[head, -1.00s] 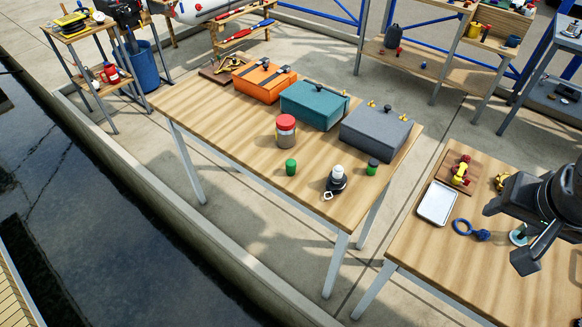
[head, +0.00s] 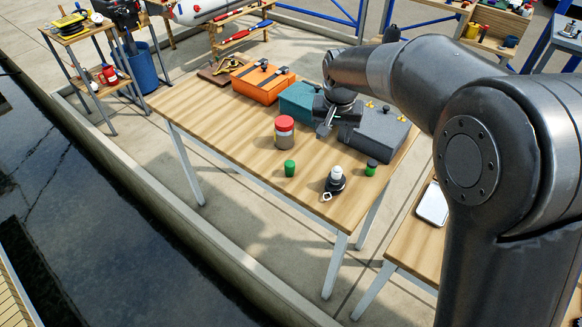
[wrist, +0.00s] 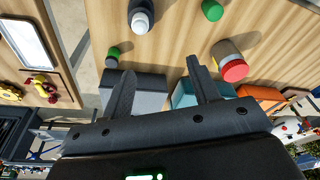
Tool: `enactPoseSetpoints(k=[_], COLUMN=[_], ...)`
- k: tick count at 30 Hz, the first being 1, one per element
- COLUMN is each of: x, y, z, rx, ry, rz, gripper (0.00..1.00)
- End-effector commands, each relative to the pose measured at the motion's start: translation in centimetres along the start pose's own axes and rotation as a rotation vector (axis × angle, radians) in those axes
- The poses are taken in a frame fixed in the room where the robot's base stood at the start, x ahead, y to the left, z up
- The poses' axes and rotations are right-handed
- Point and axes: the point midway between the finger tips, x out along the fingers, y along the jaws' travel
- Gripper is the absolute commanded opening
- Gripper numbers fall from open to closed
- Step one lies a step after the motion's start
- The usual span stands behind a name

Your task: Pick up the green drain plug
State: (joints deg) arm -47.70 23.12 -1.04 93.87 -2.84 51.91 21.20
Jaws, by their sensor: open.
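Two small green items stand on the wooden table (head: 225,115). One is a plain green, slightly tapered plug (head: 290,168), left of centre, also at the top of the wrist view (wrist: 212,10). I cannot tell for certain which is the drain plug. My gripper (wrist: 160,66) is open and empty, above the grey and teal boxes, behind both green items and touching neither. In the head view my arm partly hides those boxes.
A red-lidded jar (head: 284,132) stands behind the plain green plug. A dark, white-capped item (head: 335,181) stands between the green items. Grey (head: 385,138), teal (head: 296,100) and orange (head: 262,82) boxes line the back. The table's left front is clear.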

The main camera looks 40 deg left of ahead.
Motion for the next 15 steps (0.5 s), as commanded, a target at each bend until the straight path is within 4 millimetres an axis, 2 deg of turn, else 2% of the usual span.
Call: enactPoseSetpoints(k=[1, 3, 6, 10, 15], x=[1.7, 3.6, 5.7, 7.4, 8.6], y=[-2.4, -5.1, -8.2, -10.5, -11.3], z=[-0.1, -0.2, 0.0, 0.2, 0.4], rx=[-0.023, -0.047, -0.07, -0.089, -0.094], ry=[-0.014, -0.025, -0.038, -0.047, -0.051], rz=[0.001, 0.002, 0.004, 0.005, 0.007], gripper=[0.56, 0.56, 0.56, 0.56, 0.56])
